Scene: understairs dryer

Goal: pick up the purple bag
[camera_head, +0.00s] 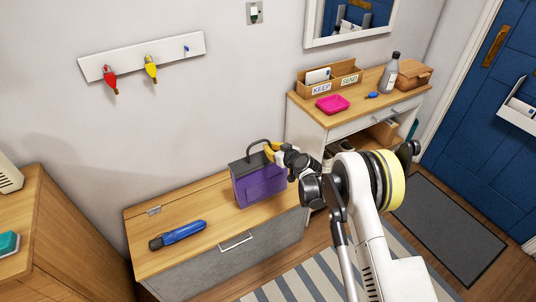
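The purple bag (258,186) stands upright on the wooden top of the low bench, with a dark upper part and a dark handle looping above it. My gripper (270,151) is at the top right of the bag, close beside the handle. The arm reaches in from the lower right. The fingertips are small and overlap the handle, so I cannot tell whether they are open or closed on it. The bag's right edge is partly behind my wrist.
A blue cylindrical item (178,235) lies on the bench (160,260) left of the bag. A wooden cabinet (75,245) is at left. A striped rug (300,285) covers floor below.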

